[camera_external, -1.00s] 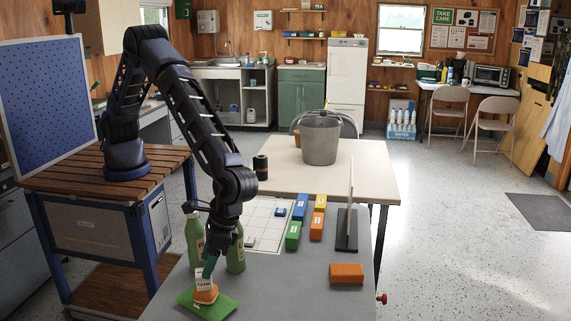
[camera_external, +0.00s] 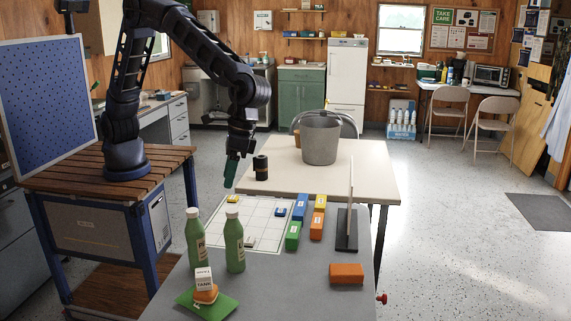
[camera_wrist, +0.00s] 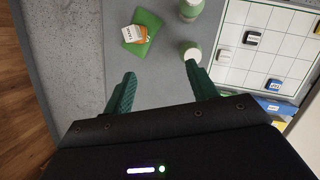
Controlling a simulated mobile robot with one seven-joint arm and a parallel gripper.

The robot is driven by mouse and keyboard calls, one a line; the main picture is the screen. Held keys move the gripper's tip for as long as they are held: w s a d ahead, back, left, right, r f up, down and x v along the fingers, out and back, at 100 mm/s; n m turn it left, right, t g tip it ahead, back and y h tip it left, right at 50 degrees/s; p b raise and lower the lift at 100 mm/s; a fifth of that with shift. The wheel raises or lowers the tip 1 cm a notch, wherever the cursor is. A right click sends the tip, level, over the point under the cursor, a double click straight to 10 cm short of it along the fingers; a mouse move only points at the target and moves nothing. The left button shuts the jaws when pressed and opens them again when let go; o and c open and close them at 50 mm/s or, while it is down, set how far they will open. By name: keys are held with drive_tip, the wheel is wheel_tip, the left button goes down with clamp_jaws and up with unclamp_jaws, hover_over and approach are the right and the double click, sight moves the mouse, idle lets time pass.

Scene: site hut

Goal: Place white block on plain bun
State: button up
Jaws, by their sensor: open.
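A white block (camera_external: 203,274) marked TANK sits on top of the plain orange-brown bun (camera_external: 206,294). The bun rests on a green mat (camera_external: 208,309) at the table's front left. In the wrist view, the white block (camera_wrist: 138,31) shows over the bun on the green mat (camera_wrist: 148,19). My gripper (camera_external: 231,172) is raised above the far left end of the table, well away from the block. In the wrist view my gripper (camera_wrist: 160,88) has its two green fingers wide apart with nothing between them.
Two green bottles (camera_external: 195,238) (camera_external: 234,242) stand just behind the mat. A white grid board (camera_external: 262,218) carries small blocks. Coloured blocks (camera_external: 293,236), an upright panel (camera_external: 349,215) and an orange block (camera_external: 346,273) are to the right. A bucket (camera_external: 320,140) stands beyond.

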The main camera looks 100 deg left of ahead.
drive_tip(key=s+a+r+m+t, duration=0.1)
drive_tip(key=s+a+r, duration=0.4)
drive_tip(key=a, duration=0.4)
drive_tip(key=s+a+r+t, duration=0.1)
drive_tip(key=s+a+r, duration=0.3)
drive_tip(key=a+r, duration=0.3)
drive_tip(key=s+a+r+m+t, duration=0.1)
drive_tip(key=s+a+r, duration=0.35)
drive_tip(key=a, duration=0.55)
drive_tip(key=s+a+f+m+t+y, duration=0.1)
drive_tip(key=s+a+t, duration=0.1)
drive_tip(key=s+a, duration=0.6)
drive_tip(key=s+a+t+y, duration=0.1)
drive_tip(key=s+a+t, duration=0.1)
drive_tip(key=s+a, duration=0.7)
drive_tip(key=s, duration=0.7)
drive_tip(key=shift+s+a+f+m, duration=0.15)
drive_tip(key=shift+a+f+m, duration=0.1)
drive_tip(key=shift+f+m, duration=0.15)
